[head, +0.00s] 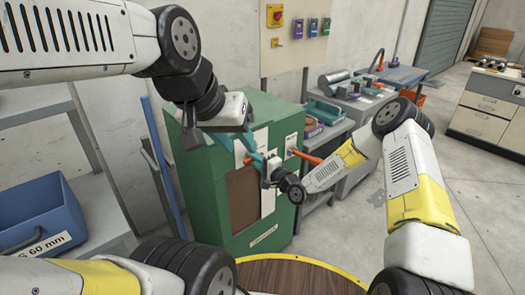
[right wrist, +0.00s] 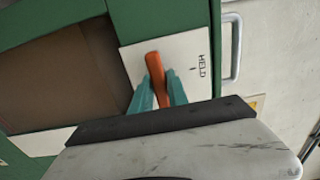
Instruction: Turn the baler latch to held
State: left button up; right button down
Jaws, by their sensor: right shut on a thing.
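The green baler cabinet (head: 215,190) stands ahead with a brown panel and white plates on its front. In the right wrist view the orange latch lever (right wrist: 153,64) sits on a white plate (right wrist: 196,72) marked HELD. The lever is tilted slightly left, with the HELD word and its tick mark to its right. My right gripper (right wrist: 162,88) has its teal fingers on both sides of the lever, shut on it. In the head view my right gripper (head: 259,163) is at the cabinet front. My left gripper (head: 245,138) hangs just above it; its finger gap cannot be made out.
Another orange lever (head: 307,156) shows on the cabinet's right part. A blue bin (head: 42,222) is on the shelf at left. A blue pole (head: 162,160) stands left of the cabinet.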

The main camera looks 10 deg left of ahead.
jog(key=shift+n, duration=0.3)
jog(key=n, duration=0.3)
jog(key=shift+n, duration=0.4)
jog(key=n, duration=0.9)
jog(key=shift+n, duration=2.2)
jog(key=shift+f, duration=0.1)
jog(key=c, duration=1.4)
grip_release()
jog(key=shift+o, duration=0.2)
